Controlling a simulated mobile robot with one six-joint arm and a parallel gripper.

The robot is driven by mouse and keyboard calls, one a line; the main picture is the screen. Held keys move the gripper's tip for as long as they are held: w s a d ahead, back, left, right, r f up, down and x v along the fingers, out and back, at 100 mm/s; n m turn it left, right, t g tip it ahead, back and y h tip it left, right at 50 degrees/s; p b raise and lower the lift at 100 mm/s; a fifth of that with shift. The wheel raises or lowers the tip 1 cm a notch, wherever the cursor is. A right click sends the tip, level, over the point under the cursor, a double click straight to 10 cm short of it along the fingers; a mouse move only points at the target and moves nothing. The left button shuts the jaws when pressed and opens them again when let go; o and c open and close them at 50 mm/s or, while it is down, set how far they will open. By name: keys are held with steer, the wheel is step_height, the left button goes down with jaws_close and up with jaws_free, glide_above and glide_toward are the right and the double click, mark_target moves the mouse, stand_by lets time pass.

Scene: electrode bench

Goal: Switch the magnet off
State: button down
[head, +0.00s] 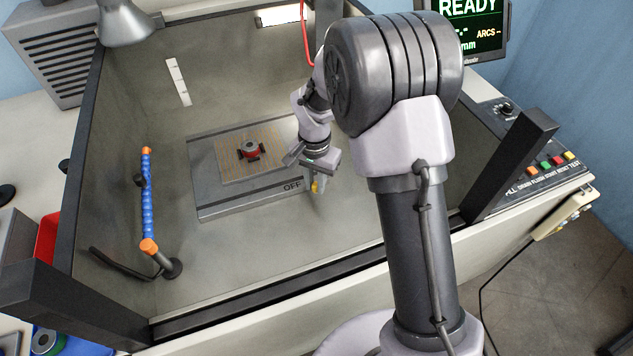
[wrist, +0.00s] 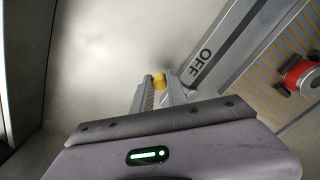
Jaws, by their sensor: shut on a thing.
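The magnet's grey plate (head: 222,199) lies on the tank floor, with the word OFF on its near edge, beside my gripper. The OFF label (wrist: 202,62) also shows in the wrist view. My gripper (head: 318,184) points down at the plate's near right corner. Its two fingers (wrist: 160,92) are shut on a small yellow-orange piece (wrist: 159,79), which looks like the tip of a handle. The rest of that handle is hidden by the fingers and my arm.
A red and dark round part (head: 250,149) sits on a grid-lined pad (head: 232,172) on the plate. A blue jointed hose with orange ends (head: 148,200) stands at the left. The tank's dark front edge (head: 270,290) runs near my arm. The floor in front of the plate is clear.

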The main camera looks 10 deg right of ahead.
mark_target(315, 184)
steer(key=c, duration=1.3)
jaws_free()
step_height(315, 184, up, 18)
steer(key=p, duration=0.5)
steer(key=shift+f+p, duration=0.25)
steer(key=shift+p, duration=0.1)
steer(key=shift+a, duration=0.1)
steer(key=s+d+r+n+t+y+b, duration=0.1)
steer(key=s+r+t+b, duration=0.2)
steer(key=s, duration=0.5)
steer(key=s+d+r+n+t+y+b, duration=0.1)
steer(key=s+r+b, duration=0.1)
steer(key=s+r, duration=0.5)
steer(key=s+f+t+b, duration=0.1)
steer(key=s+f, duration=0.3)
steer(key=s, duration=0.5)
steer(key=shift+s+a+f+n+t+b, duration=0.15)
steer(key=shift+s+a+n+t+b, duration=0.15)
steer(key=shift+t, duration=0.1)
